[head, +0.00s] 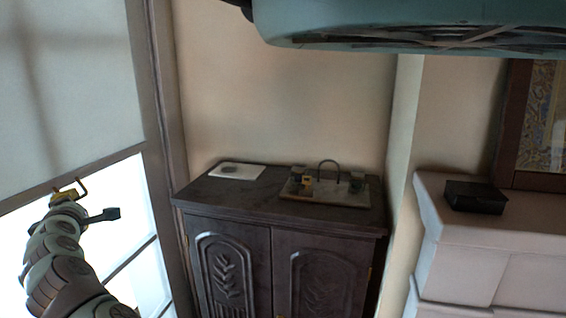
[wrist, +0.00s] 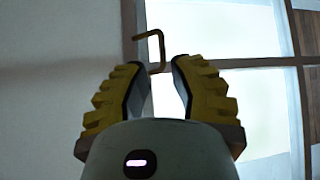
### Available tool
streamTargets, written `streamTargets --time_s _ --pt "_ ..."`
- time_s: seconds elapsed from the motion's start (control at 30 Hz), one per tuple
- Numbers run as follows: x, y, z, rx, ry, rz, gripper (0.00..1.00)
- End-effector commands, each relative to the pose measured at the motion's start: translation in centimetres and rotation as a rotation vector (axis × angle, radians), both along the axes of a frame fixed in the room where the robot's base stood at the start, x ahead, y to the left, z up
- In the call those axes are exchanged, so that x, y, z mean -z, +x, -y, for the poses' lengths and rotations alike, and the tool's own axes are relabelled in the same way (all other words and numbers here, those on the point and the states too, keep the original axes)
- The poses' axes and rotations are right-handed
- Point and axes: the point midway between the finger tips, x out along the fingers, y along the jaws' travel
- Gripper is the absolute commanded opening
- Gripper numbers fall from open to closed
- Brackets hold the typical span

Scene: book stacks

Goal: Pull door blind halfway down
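The door blind (head: 70,85) is a pale grey sheet at the left of the head view, covering the upper part of the bright glass door (head: 140,275). It fills the left of the wrist view (wrist: 55,100). A copper-coloured bent hook handle (head: 82,186) sits at the blind's lower edge; it also shows in the wrist view (wrist: 161,45). My gripper (head: 66,196) is right at the handle. In the wrist view its yellow-backed fingers (wrist: 160,68) stand apart, with the hook's end at the gap between the tips. I cannot tell whether they touch it.
A dark carved cabinet (head: 285,228) stands right of the door frame (head: 162,110), with a white card (head: 237,171) and a small tray (head: 345,192) on top. A black box (head: 475,197) lies on a pale ledge farther right. A teal object (head: 420,22) hangs across the top right.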

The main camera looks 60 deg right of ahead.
Motion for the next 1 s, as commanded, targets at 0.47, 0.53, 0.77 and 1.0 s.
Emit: streamTargets --time_s 0.47,0.53,0.77,1.0 --pt "-0.6 -3.7 -1.7 0.001 0.0 0.002 0.22" --pt "-0.6 -3.9 -1.8 0.001 0.0 0.001 0.22" --pt "-0.6 -4.1 -2.0 0.0 0.0 0.001 0.22" --pt "-0.6 -4.0 -2.4 -0.016 0.012 0.013 0.22"
